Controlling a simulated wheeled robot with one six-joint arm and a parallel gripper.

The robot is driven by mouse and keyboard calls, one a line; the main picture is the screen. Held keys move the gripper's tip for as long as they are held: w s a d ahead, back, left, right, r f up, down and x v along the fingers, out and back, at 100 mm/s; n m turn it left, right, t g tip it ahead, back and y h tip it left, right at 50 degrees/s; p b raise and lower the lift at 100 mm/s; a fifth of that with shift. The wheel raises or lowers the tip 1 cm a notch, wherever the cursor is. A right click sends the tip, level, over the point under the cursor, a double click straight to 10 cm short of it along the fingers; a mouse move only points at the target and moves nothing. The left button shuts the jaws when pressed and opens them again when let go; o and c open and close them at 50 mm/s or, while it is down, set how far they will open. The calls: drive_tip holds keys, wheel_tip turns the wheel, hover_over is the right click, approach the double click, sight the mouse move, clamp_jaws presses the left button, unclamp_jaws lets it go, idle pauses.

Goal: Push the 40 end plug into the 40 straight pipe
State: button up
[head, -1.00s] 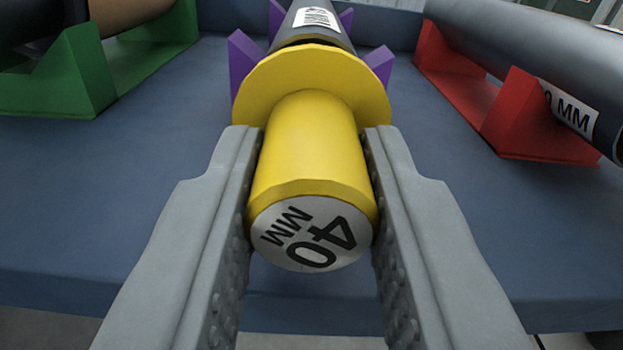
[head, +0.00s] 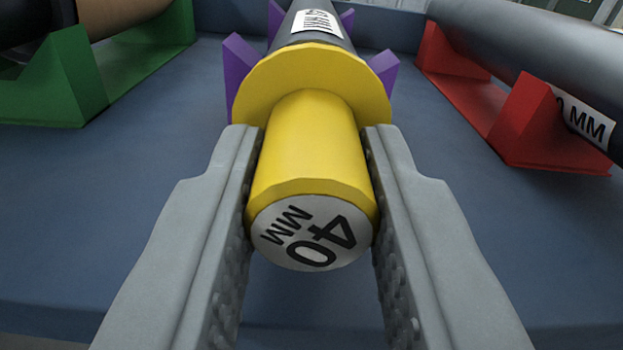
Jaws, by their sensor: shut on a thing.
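My gripper (head: 313,215) is shut on the yellow 40 end plug (head: 308,145), with one grey finger on each side of its handle. The handle's white end face reads "40 MM" and faces me. The plug's round yellow flange (head: 262,85) is at its far side. Directly behind the flange, in line with the plug, is a dark pipe (head: 318,42) with a white label, lying in a purple cradle (head: 237,66). The label is partly legible. The flange hides the near end of the pipe, so I cannot tell how far the plug is inside it.
A large dark pipe (head: 510,55) labelled with "0 MM" lies in a red cradle (head: 530,120) at right. A green cradle (head: 65,85) holds a dark and brown pipe at left. The blue-grey surface (head: 150,200) between the cradles is clear.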

drive_tip(key=shift+w, duration=0.85)
drive_tip(key=o, duration=1.1)
drive_tip(key=shift+c, duration=0.2)
